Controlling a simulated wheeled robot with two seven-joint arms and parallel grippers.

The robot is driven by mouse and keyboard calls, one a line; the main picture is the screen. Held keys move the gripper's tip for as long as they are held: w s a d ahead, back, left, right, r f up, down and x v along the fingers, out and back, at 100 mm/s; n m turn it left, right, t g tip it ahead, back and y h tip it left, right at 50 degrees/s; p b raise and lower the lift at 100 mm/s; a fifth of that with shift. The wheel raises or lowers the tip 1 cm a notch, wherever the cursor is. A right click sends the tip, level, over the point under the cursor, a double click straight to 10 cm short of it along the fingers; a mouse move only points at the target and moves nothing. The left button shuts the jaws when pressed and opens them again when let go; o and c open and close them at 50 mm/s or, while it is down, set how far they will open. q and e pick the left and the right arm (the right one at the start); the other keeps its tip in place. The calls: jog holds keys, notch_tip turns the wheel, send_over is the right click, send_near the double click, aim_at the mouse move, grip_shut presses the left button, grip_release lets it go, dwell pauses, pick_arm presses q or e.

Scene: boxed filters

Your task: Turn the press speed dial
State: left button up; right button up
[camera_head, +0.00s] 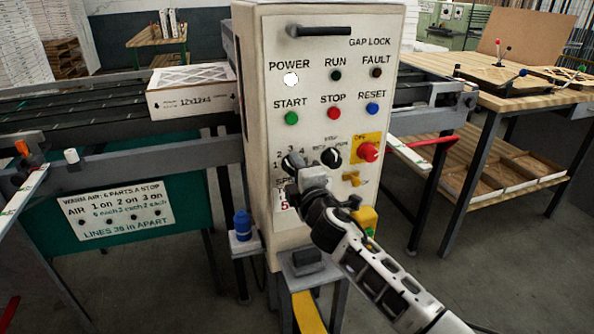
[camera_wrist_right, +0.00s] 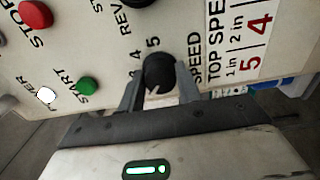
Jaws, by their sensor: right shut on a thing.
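The press control box (camera_head: 310,105) stands in the middle of the head view, with labelled lamps and buttons. The black speed dial (camera_head: 292,162) is at its lower left, partly hidden by my right gripper (camera_head: 299,177). In the right wrist view the dial (camera_wrist_right: 159,73) sits between the two fingers of the right gripper (camera_wrist_right: 160,92), which are shut on it. The numerals 4 and 5 and the word SPEED show around the dial. My left gripper is not in view.
A second black selector knob (camera_head: 331,157) and a red stop button (camera_head: 368,152) on a yellow plate sit right of the dial. A boxed filter (camera_head: 192,100) rests on the conveyor at left. A wooden workbench (camera_head: 500,90) stands at right.

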jog(key=o, duration=1)
jog(key=shift+s, duration=0.1)
jog(key=v, duration=1.5)
jog(key=shift+s+d, duration=0.2)
jog(key=shift+s, duration=0.15)
